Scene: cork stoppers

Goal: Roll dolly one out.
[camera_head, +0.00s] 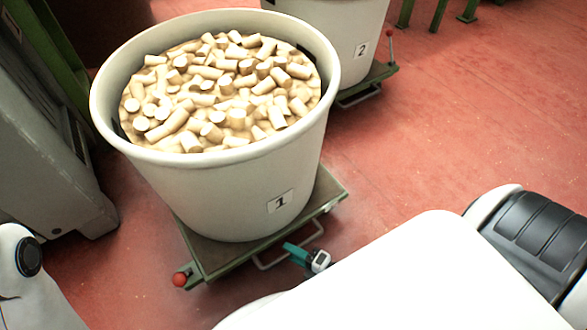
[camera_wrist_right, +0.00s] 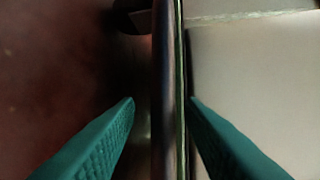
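Dolly one (camera_head: 328,192) is a low green platform on the red floor. It carries a big pale tub (camera_head: 225,195) marked "1", full of cork stoppers (camera_head: 210,90). A pale metal handle loop (camera_head: 268,265) sticks out from its near edge, and a red ball knob (camera_head: 180,279) is at its left corner. My right gripper (camera_head: 305,255), with teal fingers, is at the handle loop. In the right wrist view its fingers (camera_wrist_right: 161,102) are apart, one on each side of a long metal bar (camera_wrist_right: 165,60). Contact with the bar cannot be told. My left gripper is out of view.
A second tub (camera_head: 345,30), marked "2", stands on another green dolly (camera_head: 368,86) behind to the right. A grey machine (camera_head: 45,150) with green framing is close on the left. Open red floor (camera_head: 450,120) lies to the right.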

